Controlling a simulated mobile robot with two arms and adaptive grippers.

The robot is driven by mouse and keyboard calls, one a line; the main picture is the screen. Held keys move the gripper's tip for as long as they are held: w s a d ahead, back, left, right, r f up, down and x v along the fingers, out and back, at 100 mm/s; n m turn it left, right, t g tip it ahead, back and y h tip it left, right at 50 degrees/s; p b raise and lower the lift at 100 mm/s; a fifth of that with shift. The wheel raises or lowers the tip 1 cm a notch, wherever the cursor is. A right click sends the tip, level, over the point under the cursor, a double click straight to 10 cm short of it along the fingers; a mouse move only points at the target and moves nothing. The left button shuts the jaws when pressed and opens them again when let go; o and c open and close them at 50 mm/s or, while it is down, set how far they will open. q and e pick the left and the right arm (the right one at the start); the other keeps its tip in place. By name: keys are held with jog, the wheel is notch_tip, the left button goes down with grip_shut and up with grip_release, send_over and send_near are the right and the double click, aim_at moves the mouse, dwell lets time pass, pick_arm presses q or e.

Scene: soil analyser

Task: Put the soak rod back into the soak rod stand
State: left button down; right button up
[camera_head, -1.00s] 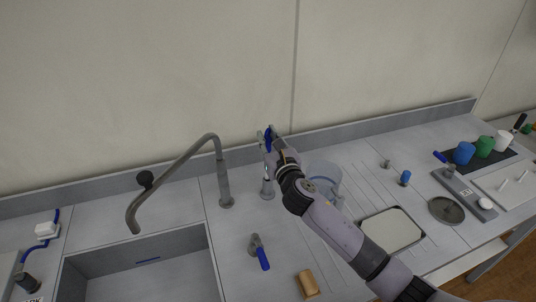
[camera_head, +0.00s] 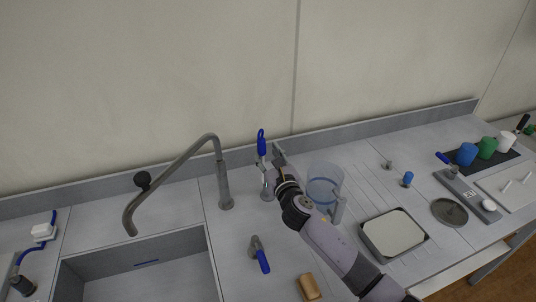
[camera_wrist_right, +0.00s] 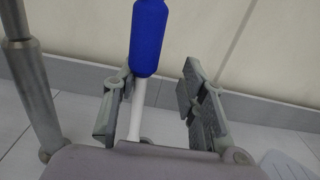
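The soak rod has a blue handle (camera_head: 261,143) and a thin white shaft, and it stands close to upright over the stand. The soak rod stand (camera_head: 267,194) is a slim grey post on a small round base, right of the tap; my gripper partly hides how the rod sits in it. My right gripper (camera_head: 270,162) is at the rod, below the blue handle. In the right wrist view the fingers (camera_wrist_right: 155,105) are apart, with the white shaft (camera_wrist_right: 137,108) between them, nearer the left finger, and the blue handle (camera_wrist_right: 149,38) above. My left gripper is not in view.
A tap (camera_head: 222,170) and sink (camera_head: 150,275) lie left of the stand. A clear beaker (camera_head: 325,183) is close behind my right forearm. A blue-handled lever (camera_head: 260,256) and brown block (camera_head: 308,287) are in front. A balance-like tray (camera_head: 393,232) is right.

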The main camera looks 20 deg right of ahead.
pick_arm(q)
jog(key=shift+s+f+b, duration=0.15)
jog(key=shift+f+b, duration=0.6)
jog(key=shift+f, duration=0.05)
pick_arm(e)
jog(key=s, duration=1.1)
jog(key=shift+s+d, duration=0.3)
jog(key=shift+s, duration=0.05)
jog(key=o, duration=1.4)
jog(key=shift+o, duration=0.3)
pick_arm(q)
jog(key=shift+s, duration=0.1)
pick_arm(e)
jog(key=s, duration=1.2)
jog(key=shift+d, duration=0.2)
